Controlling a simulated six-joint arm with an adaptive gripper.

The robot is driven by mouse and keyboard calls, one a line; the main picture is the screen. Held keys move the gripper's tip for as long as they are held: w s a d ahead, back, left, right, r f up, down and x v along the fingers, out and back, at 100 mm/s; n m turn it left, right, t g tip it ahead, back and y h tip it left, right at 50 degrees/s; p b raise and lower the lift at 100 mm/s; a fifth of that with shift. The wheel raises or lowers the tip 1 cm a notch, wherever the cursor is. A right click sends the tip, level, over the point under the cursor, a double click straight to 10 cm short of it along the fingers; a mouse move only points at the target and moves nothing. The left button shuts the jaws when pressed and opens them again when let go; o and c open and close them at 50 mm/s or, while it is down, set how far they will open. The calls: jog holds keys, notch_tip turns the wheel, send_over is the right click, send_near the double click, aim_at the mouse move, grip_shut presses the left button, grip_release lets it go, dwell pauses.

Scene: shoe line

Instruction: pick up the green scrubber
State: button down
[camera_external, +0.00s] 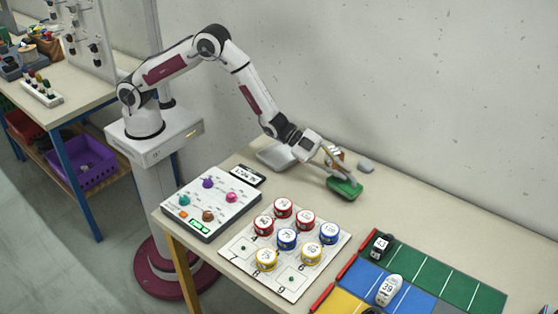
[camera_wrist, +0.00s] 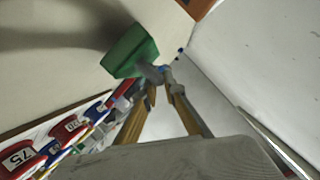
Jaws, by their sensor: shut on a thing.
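The green scrubber (camera_external: 345,188) is at the back of the table, right of the numbered cans, in the external view. It also shows in the wrist view (camera_wrist: 128,52), just beyond my fingertips. My gripper (camera_external: 342,176) reaches down from the upper left and is shut on the scrubber's grey upper part. In the wrist view, my gripper's fingers (camera_wrist: 162,82) come together at the scrubber's near end. I cannot tell whether the scrubber's underside touches the table.
Red, blue and yellow numbered cans (camera_external: 287,238) stand on a white board in front of the scrubber. Toy shoes (camera_external: 389,290) sit on coloured mats at right. Bare table lies right of the scrubber.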

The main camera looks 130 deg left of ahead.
aim_at(341, 171)
jog(key=shift+r, duration=3.9)
